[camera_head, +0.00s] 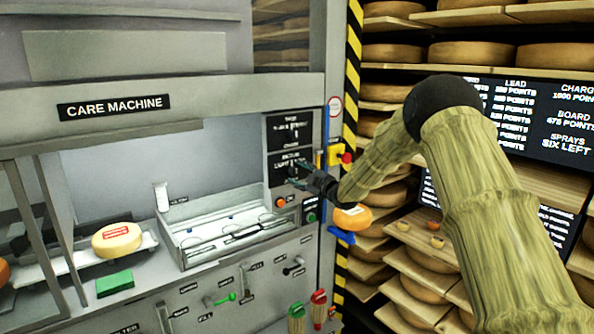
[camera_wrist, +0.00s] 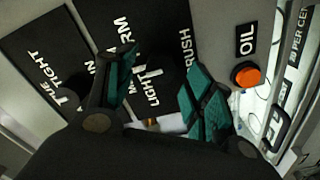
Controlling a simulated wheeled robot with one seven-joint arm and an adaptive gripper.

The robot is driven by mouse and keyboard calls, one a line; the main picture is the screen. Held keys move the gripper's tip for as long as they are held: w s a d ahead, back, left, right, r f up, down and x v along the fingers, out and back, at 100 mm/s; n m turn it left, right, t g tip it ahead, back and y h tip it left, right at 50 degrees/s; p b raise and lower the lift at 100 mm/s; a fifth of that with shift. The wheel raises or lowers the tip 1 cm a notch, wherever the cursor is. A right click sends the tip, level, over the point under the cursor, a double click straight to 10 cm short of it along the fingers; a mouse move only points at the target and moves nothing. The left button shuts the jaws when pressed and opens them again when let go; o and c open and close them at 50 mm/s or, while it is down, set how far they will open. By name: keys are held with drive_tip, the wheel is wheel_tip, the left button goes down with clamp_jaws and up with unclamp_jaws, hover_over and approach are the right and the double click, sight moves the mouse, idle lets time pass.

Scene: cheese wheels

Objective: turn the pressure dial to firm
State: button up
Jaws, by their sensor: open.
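The black dial panel (camera_head: 290,130) is on the right of the care machine's front. In the head view, my gripper (camera_head: 296,174) is at its lower part, beside small white lettering that includes LIGHT. In the wrist view, my gripper (camera_wrist: 158,64) is open, its two teal fingers spread in front of the black panel (camera_wrist: 95,25). The word LIGHT shows between the fingers, and part of a word ending in RM shows above. A thin white mark lies near LIGHT. The pressure dial is dark on dark and partly hidden by the fingers; I cannot tell its setting.
An orange button (camera_wrist: 247,75) beside the OIL label (camera_wrist: 247,40) is right of my fingers. An open tray (camera_head: 225,235) and a cheese wheel (camera_head: 117,240) are to the left. Shelves of cheese (camera_head: 470,53) stand behind my arm, past a striped post (camera_head: 352,50).

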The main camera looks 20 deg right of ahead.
drive_tip(key=shift+p+x, duration=0.35)
drive_tip(key=shift+x, duration=1)
drive_tip(key=shift+c, duration=0.4)
drive_tip(key=c, duration=0.9)
